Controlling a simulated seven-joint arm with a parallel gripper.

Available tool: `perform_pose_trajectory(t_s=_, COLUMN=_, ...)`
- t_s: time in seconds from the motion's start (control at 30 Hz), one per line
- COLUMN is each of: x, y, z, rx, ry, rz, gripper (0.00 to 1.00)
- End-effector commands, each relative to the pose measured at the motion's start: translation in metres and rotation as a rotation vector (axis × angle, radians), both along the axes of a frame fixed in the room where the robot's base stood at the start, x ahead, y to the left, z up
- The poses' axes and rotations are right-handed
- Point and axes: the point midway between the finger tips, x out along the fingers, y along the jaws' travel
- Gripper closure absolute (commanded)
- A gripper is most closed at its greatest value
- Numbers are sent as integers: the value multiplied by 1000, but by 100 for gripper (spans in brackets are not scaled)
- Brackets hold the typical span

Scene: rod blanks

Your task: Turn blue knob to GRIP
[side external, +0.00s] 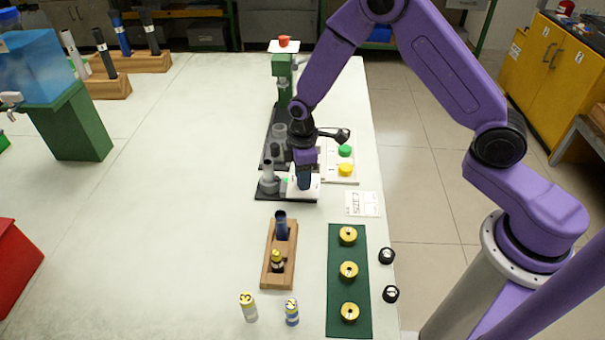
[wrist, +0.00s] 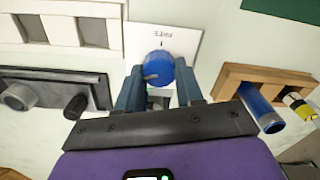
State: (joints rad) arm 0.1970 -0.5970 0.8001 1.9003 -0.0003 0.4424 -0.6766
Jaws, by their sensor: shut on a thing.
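The blue knob (wrist: 158,68) sits on a white plate (wrist: 185,38) between the two fingers of my gripper (wrist: 158,84) in the wrist view. The gripper is shut on the knob. The word FREE shows upside down on the plate, beyond the knob. A darker mark shows on the knob's lower left. I cannot see a GRIP label. In the side view my gripper (side external: 304,182) points down at the fixture's white plate (side external: 311,194), and its fingers hide the knob.
Beside the plate stand a grey post (side external: 268,178) and a green-and-grey press (side external: 283,80). A panel with green (side external: 345,151) and yellow buttons lies behind to the right. A wooden rack (side external: 271,270) with rods stands in front. The table's left middle is clear.

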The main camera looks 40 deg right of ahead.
Motion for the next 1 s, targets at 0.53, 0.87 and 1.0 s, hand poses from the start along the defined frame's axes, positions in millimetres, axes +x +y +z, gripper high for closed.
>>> perform_pose_trajectory(t_s=0.53, x=2, y=2, z=1, rx=4, ry=-9, rz=24, gripper=94)
perform_pose_trajectory(t_s=0.87, x=1, y=1, z=0, rx=1, ry=-4, rz=23, gripper=38)
perform_pose_trajectory(t_s=1.0, x=1, y=1, z=5, rx=2, ry=-3, rz=23, gripper=38)
